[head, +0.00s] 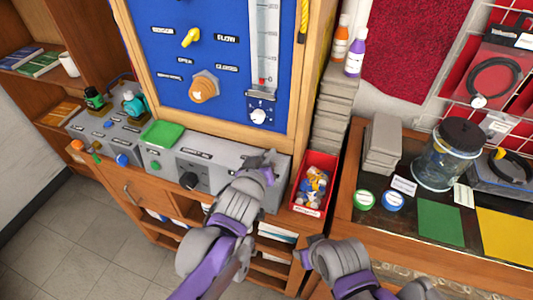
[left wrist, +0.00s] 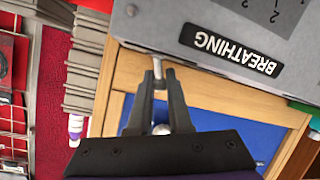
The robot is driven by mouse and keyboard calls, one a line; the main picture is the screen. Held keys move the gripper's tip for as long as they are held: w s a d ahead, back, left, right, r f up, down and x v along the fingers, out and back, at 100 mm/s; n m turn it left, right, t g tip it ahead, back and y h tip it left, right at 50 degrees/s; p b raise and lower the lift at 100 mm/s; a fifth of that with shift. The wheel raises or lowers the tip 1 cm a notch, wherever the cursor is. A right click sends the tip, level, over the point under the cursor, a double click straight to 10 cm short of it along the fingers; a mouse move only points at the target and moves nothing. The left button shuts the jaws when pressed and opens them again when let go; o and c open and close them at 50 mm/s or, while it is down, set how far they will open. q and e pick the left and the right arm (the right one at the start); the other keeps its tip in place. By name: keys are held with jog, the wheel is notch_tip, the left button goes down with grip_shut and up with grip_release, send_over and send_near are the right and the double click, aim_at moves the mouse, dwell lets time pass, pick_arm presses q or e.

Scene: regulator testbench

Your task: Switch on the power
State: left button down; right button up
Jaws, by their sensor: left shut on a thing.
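The grey regulator test box (head: 222,168) stands on the wooden bench below the blue panel. It has a dark knob (head: 189,180) and labels on its front. My left gripper (head: 268,160) is at the right end of this box. In the left wrist view, the gripper (left wrist: 157,82) is shut on a small metal toggle lever (left wrist: 157,66) beside the grey box, which bears a "BREATHING" label (left wrist: 235,50). The fingers hide part of the lever, and its on or off marking cannot be read. My right gripper (head: 304,256) is low at the front; its fingers are unclear.
A red bin (head: 318,172) with small parts stands just right of the box. Further right, a table holds a glass jar (head: 448,155), tape rolls and mats. A green block (head: 162,134) lies on the box's left part. Bottles stand at the far left.

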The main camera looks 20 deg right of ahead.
pick_arm(q)
jog(key=m+p, duration=0.1)
jog(key=m+y+p, duration=0.1)
jog(key=d+t+p, duration=0.1)
jog(key=shift+s+r+m+p, duration=0.25)
jog(key=shift+s+m+p, duration=0.05)
jog(key=shift+m+p, duration=0.1)
jog(key=shift+s+d+f+m+t+y+p, duration=0.2)
jog(key=shift+d+m+t+y+p, duration=0.15)
jog(key=shift+m, duration=0.55)
jog(key=shift+s+d+f+m+t+y, duration=0.1)
jog(key=shift+s+m+t+y, duration=0.15)
jog(key=shift+m, duration=0.2)
jog(key=shift+d+f+m+t+y, duration=0.1)
jog(key=shift+m+t, duration=0.2)
jog(key=shift+m, duration=0.15)
pick_arm(e)
notch_tip(320, 180, up, 6)
jog(key=w, duration=0.2)
pick_arm(q)
jog(key=c, duration=1.1)
grip_release()
pick_arm(e)
jog(key=shift+r, duration=0.1)
pick_arm(q)
jog(key=shift+s, duration=0.1)
